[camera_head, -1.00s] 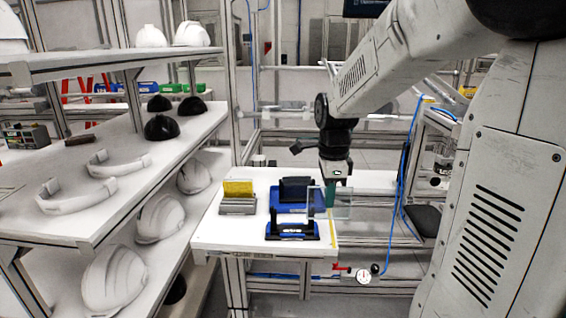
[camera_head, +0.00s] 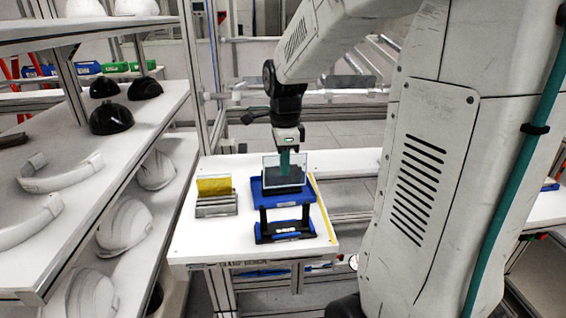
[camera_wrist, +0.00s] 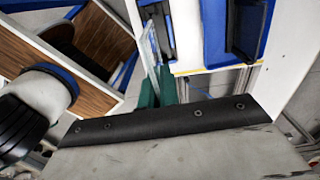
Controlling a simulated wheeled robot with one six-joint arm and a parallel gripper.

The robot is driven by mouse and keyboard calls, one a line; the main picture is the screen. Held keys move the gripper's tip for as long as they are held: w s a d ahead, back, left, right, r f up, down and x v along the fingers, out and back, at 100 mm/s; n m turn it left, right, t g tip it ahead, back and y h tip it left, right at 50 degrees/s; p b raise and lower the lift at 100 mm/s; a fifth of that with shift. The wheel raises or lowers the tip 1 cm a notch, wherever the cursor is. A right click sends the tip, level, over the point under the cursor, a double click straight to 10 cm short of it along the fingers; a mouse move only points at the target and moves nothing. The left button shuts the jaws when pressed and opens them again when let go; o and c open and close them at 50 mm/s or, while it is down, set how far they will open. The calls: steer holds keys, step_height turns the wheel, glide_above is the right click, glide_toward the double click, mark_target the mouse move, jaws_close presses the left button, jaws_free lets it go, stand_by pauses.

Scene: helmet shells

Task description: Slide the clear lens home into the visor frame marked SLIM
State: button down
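My gripper (camera_head: 284,162) has green fingers shut on the clear lens (camera_head: 270,170), held upright over the table. In the wrist view, the fingers (camera_wrist: 156,92) close on the lens, seen nearly edge-on (camera_wrist: 152,48). In the head view the lens overlaps the back blue fixture (camera_head: 257,190), which has a dark upright part behind the lens. I cannot tell whether the lens touches it. A front blue fixture (camera_head: 284,238) with a black frame and two uprights stands nearer. Labels on both fixtures are too small to read, so I cannot tell which says SLIM.
A yellow lens (camera_head: 214,186) stands in a grey rack (camera_head: 216,206) left of the fixtures. The white table (camera_head: 195,240) has a yellow strip (camera_head: 323,208) along its right side. Shelves with helmet shells (camera_head: 120,225) stand at the left.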

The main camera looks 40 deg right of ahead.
mark_target(285, 184)
steer(key=shift+f, duration=2.95)
steer(key=shift+f, duration=4)
steer(key=c, duration=1.6)
jaws_free()
steer(key=shift+o, duration=0.2)
step_height(285, 184, up, 8)
steer(key=shift+f, duration=0.1)
